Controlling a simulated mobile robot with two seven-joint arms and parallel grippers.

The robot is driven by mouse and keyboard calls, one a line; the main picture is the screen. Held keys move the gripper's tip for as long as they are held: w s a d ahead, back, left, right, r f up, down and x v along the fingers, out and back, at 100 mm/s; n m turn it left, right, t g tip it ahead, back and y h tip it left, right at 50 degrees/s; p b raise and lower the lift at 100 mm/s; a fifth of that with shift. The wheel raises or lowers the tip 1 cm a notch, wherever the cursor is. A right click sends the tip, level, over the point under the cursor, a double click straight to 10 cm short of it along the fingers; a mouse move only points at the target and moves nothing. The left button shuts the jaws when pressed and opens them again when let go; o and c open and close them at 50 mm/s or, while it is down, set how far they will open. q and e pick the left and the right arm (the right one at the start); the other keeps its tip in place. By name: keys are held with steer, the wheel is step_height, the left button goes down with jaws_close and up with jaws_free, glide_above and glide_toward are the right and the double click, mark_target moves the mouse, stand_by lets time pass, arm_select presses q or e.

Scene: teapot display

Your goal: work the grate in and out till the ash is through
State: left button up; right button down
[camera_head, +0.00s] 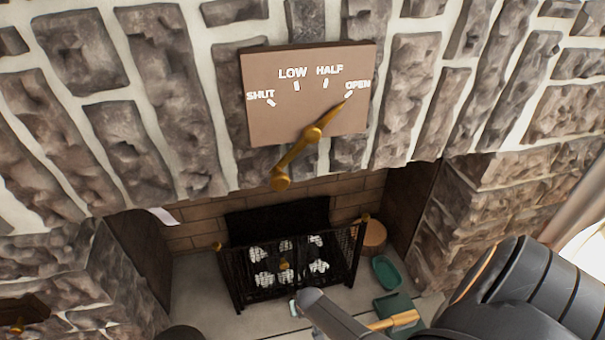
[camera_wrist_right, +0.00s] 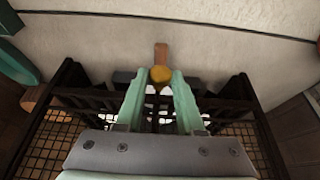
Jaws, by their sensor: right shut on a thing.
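The black grate basket (camera_head: 350,262) stands in the fireplace, with several whitish lumps (camera_head: 285,247) in it. It also shows in the right wrist view (camera_wrist_right: 70,97). My right gripper (camera_wrist_right: 160,88) has its pale green fingers on either side of a brass knob (camera_wrist_right: 160,74) and is shut on it. A short orange-brown bar (camera_wrist_right: 161,52) runs out past the knob over the pale floor. In the head view my right arm comes in from the lower right, its green fingertip (camera_head: 293,308) just in front of the basket; the held knob is hidden there. My left gripper is not in view.
A dial plate (camera_head: 262,125) above the opening has its brass pointer (camera_head: 312,133) towards OPEN. A wooden stump (camera_head: 373,236), a green dish (camera_head: 386,272) and a green tray (camera_head: 384,306) are right of the basket. Stone walls close in both sides.

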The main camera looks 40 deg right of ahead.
stand_by(0.6)
steer(key=w+d+b, duration=0.1)
steer(key=w+d, duration=0.1)
steer(key=w, duration=0.1)
steer(key=shift+w+f+b, duration=0.1)
steer(key=shift+w+b, duration=0.2)
steer(key=shift+b, duration=0.1)
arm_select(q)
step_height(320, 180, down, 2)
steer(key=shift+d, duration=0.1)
arm_select(e)
steer(key=shift+w+d, duration=0.1)
steer(key=shift+w, duration=0.05)
steer(key=shift+r, duration=0.2)
steer(key=c, duration=0.6)
jaws_free()
steer(key=shift+o, duration=0.2)
steer(key=shift+f, duration=0.1)
arm_select(q)
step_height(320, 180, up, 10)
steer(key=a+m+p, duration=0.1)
steer(key=p, duration=0.8)
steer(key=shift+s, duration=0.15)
arm_select(e)
steer(key=v, duration=1.2)
steer(key=shift+r, duration=0.25)
